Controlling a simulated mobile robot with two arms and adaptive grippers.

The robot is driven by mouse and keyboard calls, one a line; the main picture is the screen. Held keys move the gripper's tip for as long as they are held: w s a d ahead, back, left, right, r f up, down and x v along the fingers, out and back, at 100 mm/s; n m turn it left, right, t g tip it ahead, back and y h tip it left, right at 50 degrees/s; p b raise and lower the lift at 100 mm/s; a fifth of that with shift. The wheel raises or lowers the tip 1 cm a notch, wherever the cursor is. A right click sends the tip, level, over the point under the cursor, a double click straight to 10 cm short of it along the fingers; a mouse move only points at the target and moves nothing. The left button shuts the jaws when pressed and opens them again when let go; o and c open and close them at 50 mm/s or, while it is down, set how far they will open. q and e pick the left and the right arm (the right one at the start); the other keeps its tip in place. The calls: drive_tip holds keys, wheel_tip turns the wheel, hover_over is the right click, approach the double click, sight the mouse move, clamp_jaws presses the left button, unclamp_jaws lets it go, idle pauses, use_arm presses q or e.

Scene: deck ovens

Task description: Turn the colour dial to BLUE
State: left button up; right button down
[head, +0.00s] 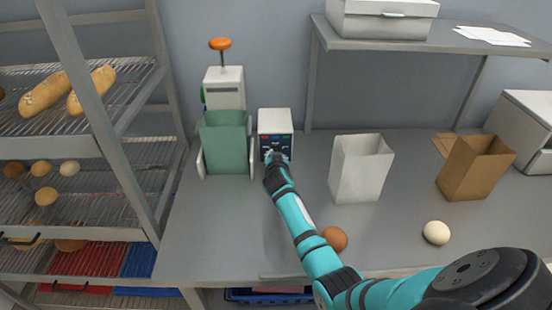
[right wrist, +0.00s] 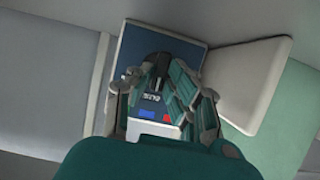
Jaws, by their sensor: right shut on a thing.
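The dial box (head: 275,121) is a small white box with a dark blue front, standing on the worktop against the back wall. My right gripper (head: 276,155) is at the lower part of its front. In the right wrist view the fingers (right wrist: 165,85) are shut around the dark colour dial (right wrist: 155,69) on the blue panel (right wrist: 143,43). Blue, red and green patches and small white lettering show on the panel beside the dial; I cannot read the lettering surely. The fingers partly hide the dial, so its pointing direction is unclear. My left gripper is out of view.
A green bag holder (head: 226,145) with an orange-knobbed lever stands close left of the box. A white bag (head: 358,168) and a brown bag (head: 474,167) stand to the right. Two rolls (head: 335,238) (head: 436,232) lie near the front edge. A bread rack (head: 75,140) is left.

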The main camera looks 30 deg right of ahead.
drive_tip(key=c, duration=1.3)
unclamp_jaws()
drive_tip(key=v, duration=1.2)
drive_tip(key=shift+a, duration=0.1)
drive_tip(key=shift+r, duration=0.15)
